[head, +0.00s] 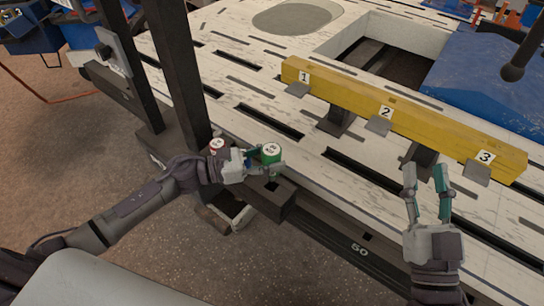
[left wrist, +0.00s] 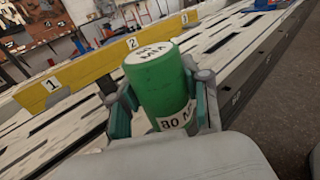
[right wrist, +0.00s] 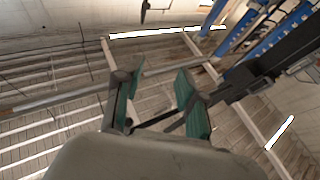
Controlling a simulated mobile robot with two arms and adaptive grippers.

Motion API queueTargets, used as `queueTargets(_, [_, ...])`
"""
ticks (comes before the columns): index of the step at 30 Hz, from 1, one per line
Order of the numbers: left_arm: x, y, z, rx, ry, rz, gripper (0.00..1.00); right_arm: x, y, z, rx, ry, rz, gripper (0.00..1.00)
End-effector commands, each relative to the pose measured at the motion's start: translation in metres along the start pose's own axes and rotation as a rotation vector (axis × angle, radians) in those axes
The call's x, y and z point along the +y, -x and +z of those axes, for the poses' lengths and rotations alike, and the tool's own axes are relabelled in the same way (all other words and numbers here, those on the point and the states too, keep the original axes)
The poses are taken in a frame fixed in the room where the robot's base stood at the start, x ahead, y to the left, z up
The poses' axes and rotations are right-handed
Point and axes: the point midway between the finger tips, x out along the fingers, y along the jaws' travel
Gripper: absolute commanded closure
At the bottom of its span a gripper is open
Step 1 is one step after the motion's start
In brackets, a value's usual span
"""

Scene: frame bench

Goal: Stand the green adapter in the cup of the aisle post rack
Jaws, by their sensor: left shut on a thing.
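The green adapter (head: 271,153) is a short cylinder with a white lettered top. My left gripper (head: 261,160) is shut on it and holds it near the bench's front edge. In the left wrist view the green adapter (left wrist: 160,85) stands between the two fingers, with "80 M" readable on its side label. The dark aisle post rack (head: 268,202) is just below it in the head view, with a square opening in its top; its exact height below the adapter cannot be told. My right gripper (head: 427,185) is open and empty over the bench's right part.
A red adapter (head: 217,145) and a partly hidden blue piece (head: 247,158) are beside my left gripper. The dark post (head: 180,80) rises behind it. A yellow beam (head: 400,118) numbered 1 to 3 crosses the slotted bench (head: 225,65). A blue cover (head: 485,80) lies at the right.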

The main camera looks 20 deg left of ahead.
Motion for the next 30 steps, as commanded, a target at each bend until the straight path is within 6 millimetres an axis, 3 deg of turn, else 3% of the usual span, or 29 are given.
queueTargets(15, [0.0, 0.0, -0.011, -0.002, 0.0, 0.0, 1.0, -0.005, 0.006, -0.041, 0.255, -0.011, -0.011, 0.6])
queueTargets(30, [0.0, 0.0, -0.011, -0.002, 0.0, 0.0, 1.0, -0.006, 0.007, -0.046, 0.28, -0.011, -0.012, 0.6])
